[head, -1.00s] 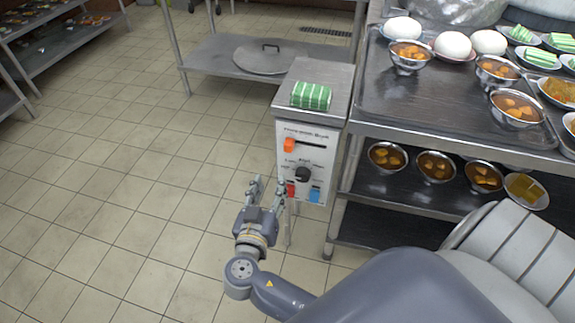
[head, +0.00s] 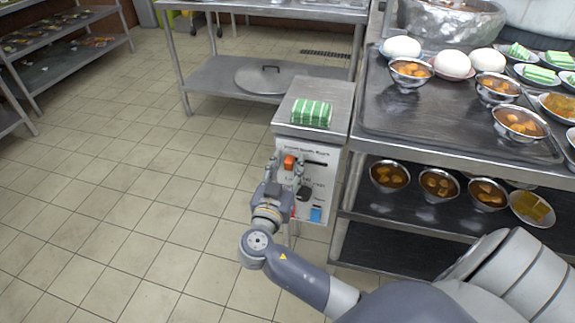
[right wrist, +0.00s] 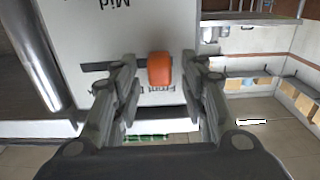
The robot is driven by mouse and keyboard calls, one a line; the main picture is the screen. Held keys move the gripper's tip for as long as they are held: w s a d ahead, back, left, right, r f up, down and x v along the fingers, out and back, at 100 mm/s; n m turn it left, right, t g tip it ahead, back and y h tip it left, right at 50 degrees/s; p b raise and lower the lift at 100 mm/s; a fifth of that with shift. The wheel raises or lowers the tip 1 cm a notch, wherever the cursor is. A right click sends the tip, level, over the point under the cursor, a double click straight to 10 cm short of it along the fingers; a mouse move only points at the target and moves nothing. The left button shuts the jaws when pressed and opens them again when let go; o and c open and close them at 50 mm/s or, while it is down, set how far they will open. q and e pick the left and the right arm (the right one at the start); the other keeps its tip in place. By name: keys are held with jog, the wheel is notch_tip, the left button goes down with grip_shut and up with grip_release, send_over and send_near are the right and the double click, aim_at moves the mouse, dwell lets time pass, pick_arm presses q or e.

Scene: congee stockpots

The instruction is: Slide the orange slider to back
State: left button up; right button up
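The orange slider (head: 289,163) sits at the left end of a dark horizontal slot on the front of a white control panel (head: 331,175). In the right wrist view the orange slider (right wrist: 160,69) lies between the fingertips of my right gripper (right wrist: 161,88), with a visible gap on each side. My right gripper (head: 286,168) is at the panel front in the head view, its fingers spread around the slider. Its hand hides part of the panel's dark knob and red button. My left gripper is not in view.
A green striped package (head: 311,113) lies on top of the panel's box. A blue button (head: 316,214) is low on the panel. A metal table (head: 440,125) with bowls of food stands close on the right. Open tiled floor lies to the left.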

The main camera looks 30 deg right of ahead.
aim_at(324, 163)
jog(key=shift+w+d, duration=0.1)
jog(key=shift+c, duration=0.6)
grip_shut()
jog(key=shift+s+d+f, duration=0.1)
jog(key=shift+s+d, duration=0.1)
jog(key=shift+s, duration=0.05)
jog(key=s+d, duration=0.2)
jog(key=s+d+b, duration=0.1)
jog(key=s+d, duration=0.1)
jog(key=s, duration=0.1)
jog(key=shift+s+d, duration=0.2)
jog(key=shift+d, duration=0.1)
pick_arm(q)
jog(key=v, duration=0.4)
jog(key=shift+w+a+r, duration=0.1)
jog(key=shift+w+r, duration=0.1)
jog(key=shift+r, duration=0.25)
pick_arm(e)
jog(key=shift+s+d, duration=0.2)
jog(key=shift+d, duration=0.05)
